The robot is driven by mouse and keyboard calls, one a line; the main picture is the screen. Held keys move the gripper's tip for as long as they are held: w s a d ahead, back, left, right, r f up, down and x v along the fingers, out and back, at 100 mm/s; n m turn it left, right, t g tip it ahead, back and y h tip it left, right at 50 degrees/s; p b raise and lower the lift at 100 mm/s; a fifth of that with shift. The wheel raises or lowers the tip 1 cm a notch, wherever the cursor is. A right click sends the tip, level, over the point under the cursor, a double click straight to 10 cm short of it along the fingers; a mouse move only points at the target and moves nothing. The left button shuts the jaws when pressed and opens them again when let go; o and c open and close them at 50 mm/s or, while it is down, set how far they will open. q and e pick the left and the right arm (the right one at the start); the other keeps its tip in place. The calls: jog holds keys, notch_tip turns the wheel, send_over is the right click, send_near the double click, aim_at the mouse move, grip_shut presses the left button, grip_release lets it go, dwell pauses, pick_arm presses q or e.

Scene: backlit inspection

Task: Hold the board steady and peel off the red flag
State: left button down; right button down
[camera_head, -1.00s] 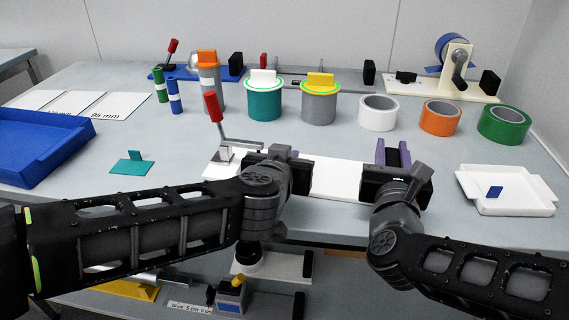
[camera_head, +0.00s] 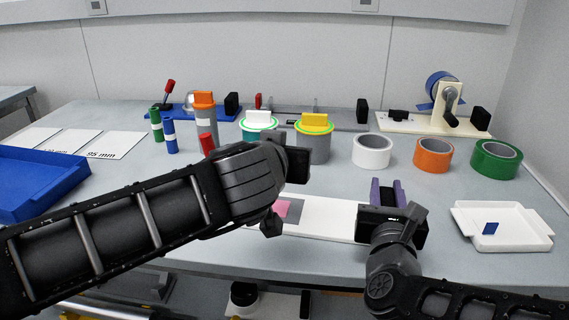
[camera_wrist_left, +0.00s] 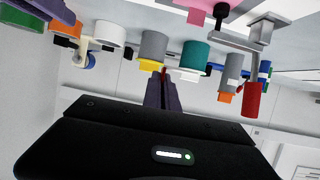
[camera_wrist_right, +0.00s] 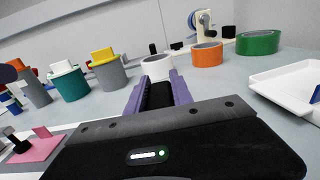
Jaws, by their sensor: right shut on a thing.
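The long white board (camera_head: 325,215) lies near the table's front edge. A pink flag (camera_head: 282,208), the only red-like one, lies on a grey area of it; its upright tab shows in the right wrist view (camera_wrist_right: 42,132). My right gripper (camera_head: 388,193) has its purple fingers closed around a black block (camera_wrist_right: 160,95) at the board's right end. My left gripper (camera_wrist_left: 164,85) is raised above the board, clear of the flag; its fingers are hidden in the head view. They look close together in its wrist view, but their gap is unclear.
A clamp with a red handle (camera_wrist_left: 252,100) stands at the board's left part, mostly behind my left arm. A white tray (camera_head: 515,240) with a blue flag (camera_head: 490,228) is at the right. Tape rolls (camera_head: 433,155) and cans stand behind; a blue bin (camera_head: 40,185) is left.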

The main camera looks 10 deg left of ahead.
jog(key=shift+f, duration=0.3)
jog(key=c, duration=1.4)
grip_release()
jog(key=o, duration=0.4)
jog(key=shift+r, duration=0.2)
jog(key=shift+c, duration=0.2)
notch_tip(320, 180, up, 10)
